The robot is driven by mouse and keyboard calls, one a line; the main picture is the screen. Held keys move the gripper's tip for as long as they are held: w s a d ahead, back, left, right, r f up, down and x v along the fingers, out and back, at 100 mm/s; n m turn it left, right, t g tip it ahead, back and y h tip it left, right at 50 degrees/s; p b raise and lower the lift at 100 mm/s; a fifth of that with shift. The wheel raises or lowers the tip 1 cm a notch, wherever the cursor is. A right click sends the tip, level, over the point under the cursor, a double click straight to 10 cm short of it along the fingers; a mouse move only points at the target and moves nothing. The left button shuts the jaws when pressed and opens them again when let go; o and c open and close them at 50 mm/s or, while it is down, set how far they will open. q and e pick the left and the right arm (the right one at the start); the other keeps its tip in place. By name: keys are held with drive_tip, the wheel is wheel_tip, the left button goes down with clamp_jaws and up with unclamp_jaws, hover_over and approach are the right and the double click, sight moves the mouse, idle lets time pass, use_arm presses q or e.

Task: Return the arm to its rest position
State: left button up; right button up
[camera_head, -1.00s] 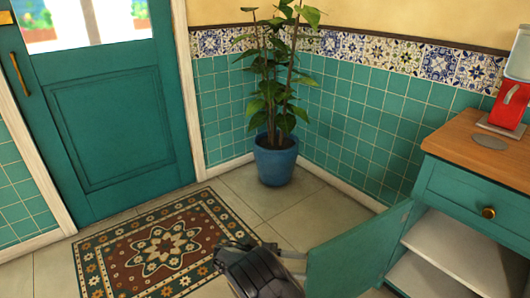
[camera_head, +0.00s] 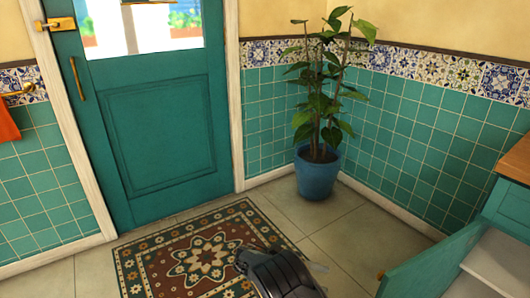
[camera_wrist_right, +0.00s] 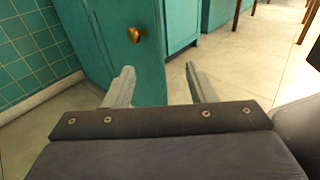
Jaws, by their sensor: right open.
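My right gripper (camera_head: 318,267) shows at the bottom of the head view, its dark body over the patterned rug and its light finger pointing right. In the right wrist view its two grey fingers (camera_wrist_right: 160,78) are spread, with nothing held between them. The open teal cabinet door (camera_wrist_right: 145,75) with a brass knob (camera_wrist_right: 135,35) stands beyond the fingers there. In the head view the gripper is left of that door (camera_head: 432,268), with a gap between them. My left gripper is in neither view.
The cabinet (camera_head: 508,208) stands at the right, its door swung open with a white shelf inside. A potted plant (camera_head: 318,175) stands in the corner. A teal entry door (camera_head: 160,130) is at the left. Tiled floor around the rug (camera_head: 140,262) is clear.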

drive_tip(key=s+d+r+m+y, duration=0.7)
drive_tip(key=s+d+r+y, duration=0.35)
drive_tip(key=y, duration=0.25)
drive_tip(key=s+a+r+m+t+y, duration=0.25)
drive_tip(key=s+m+t+y, duration=0.2)
drive_tip(key=s, duration=0.35)
drive_tip(key=s+a+r+m+t+y, duration=0.1)
drive_tip(key=s+r+m+t+y, duration=0.2)
drive_tip(key=s+m+t, duration=0.35)
wheel_tip(320, 180, up, 31)
drive_tip(key=s+n+g+p, duration=0.1)
drive_tip(key=s+p, duration=0.1)
drive_tip(key=p, duration=2.9)
drive_tip(key=shift+a, duration=0.3)
drive_tip(key=shift+s+f, duration=0.1)
